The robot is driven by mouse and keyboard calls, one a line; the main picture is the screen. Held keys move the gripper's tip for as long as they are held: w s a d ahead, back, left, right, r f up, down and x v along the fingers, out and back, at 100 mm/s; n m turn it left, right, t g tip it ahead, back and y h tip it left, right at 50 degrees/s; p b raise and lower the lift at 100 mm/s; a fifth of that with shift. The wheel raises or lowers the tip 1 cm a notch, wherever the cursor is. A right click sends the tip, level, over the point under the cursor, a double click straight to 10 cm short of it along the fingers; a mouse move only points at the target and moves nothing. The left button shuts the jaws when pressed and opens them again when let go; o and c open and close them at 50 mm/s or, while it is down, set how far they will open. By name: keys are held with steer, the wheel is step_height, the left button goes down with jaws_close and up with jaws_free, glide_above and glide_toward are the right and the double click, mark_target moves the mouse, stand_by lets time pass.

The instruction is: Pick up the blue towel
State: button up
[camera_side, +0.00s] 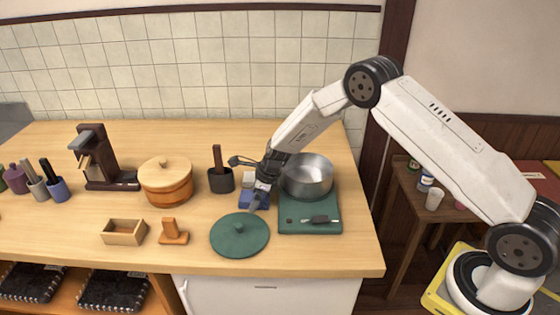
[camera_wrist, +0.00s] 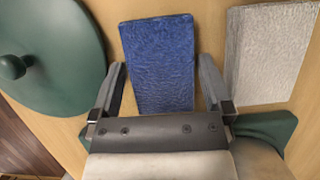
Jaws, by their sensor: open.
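The blue towel (camera_wrist: 158,62) is a folded rectangle with a rough texture, lying flat on the wooden counter. In the wrist view it lies between and ahead of the two fingers of my gripper (camera_wrist: 166,85), which are open on either side of its near end. I cannot tell how far the fingertips are above the counter. In the side view my gripper (camera_side: 258,195) points down at the blue towel (camera_side: 246,198) and hides part of it.
A white towel (camera_wrist: 268,52) lies to the right of the blue one. A round green lid (camera_side: 239,234) is close in front. A metal pot (camera_side: 307,177) stands on a green stove (camera_side: 309,221) to the right. A dark holder (camera_side: 221,181) stands to the left.

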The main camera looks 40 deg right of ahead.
mark_target(250, 197)
steer(key=c, duration=1)
steer(key=shift+r, duration=0.15)
steer(key=shift+r, duration=0.5)
steer(key=r, duration=0.3)
steer(key=shift+s, duration=0.2)
steer(key=s+r, duration=0.3)
steer(key=s, duration=0.1)
steer(key=s+r, duration=0.3)
steer(key=s, duration=0.2)
steer(key=s+r, duration=0.3)
steer(key=s, duration=0.1)
steer(key=shift+s+d+r, duration=0.1)
steer(key=shift+s+d, duration=0.15)
steer(key=shift+s, duration=0.05)
